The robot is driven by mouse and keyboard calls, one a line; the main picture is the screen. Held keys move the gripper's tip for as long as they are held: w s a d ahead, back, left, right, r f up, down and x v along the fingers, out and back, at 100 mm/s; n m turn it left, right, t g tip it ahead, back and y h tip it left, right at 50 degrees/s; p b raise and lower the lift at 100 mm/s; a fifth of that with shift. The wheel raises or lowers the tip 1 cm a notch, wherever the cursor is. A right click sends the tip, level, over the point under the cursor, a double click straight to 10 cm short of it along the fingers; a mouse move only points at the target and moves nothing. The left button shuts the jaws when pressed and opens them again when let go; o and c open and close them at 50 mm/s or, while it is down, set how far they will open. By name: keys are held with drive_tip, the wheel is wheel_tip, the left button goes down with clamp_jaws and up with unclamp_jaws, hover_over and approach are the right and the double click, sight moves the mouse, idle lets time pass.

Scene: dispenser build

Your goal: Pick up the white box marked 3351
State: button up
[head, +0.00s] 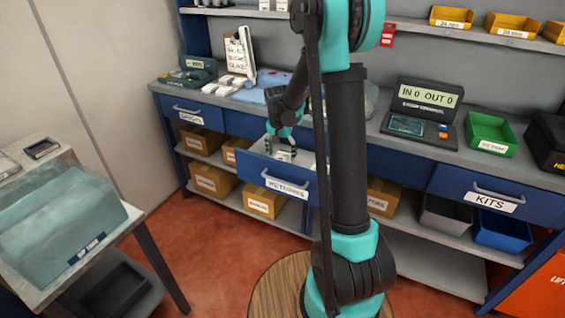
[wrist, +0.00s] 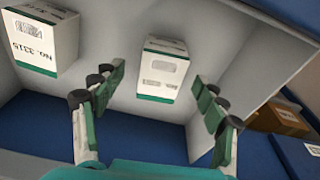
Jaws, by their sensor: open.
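My gripper (wrist: 158,82) is open and reaches into an open drawer; its two fingers stand apart, with a white box (wrist: 165,66) beyond and between the fingertips. This box has green edge bands and a pale label whose marking I cannot read. A second white box (wrist: 44,38) lies to the left, outside the fingers, marked "No. 3315" upside down. No box legibly marked 3351 shows. In the head view my gripper (head: 282,143) is low over the drawer labelled RETURNS (head: 287,186), and a small white box (head: 285,155) shows just below it.
The drawer walls (wrist: 239,60) rise close to the right finger. The counter holds a card stand (head: 238,55), a counter display (head: 424,105) and a green bin (head: 491,135). Cardboard boxes (head: 212,180) fill shelves below. A table with a clear-lidded case (head: 60,225) stands at left.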

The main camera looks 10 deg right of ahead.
sight(282, 156)
drive_tip(key=f, duration=0.1)
drive_tip(key=w+f, duration=0.1)
drive_tip(key=f, duration=0.2)
drive_tip(key=shift+w+d, duration=0.25)
drive_tip(key=shift+w, duration=0.05)
drive_tip(key=shift+f, duration=0.6)
drive_tip(key=shift+c, duration=0.4)
drive_tip(key=c, duration=1.3)
drive_tip(key=shift+r, duration=0.1)
drive_tip(key=shift+c, duration=0.2)
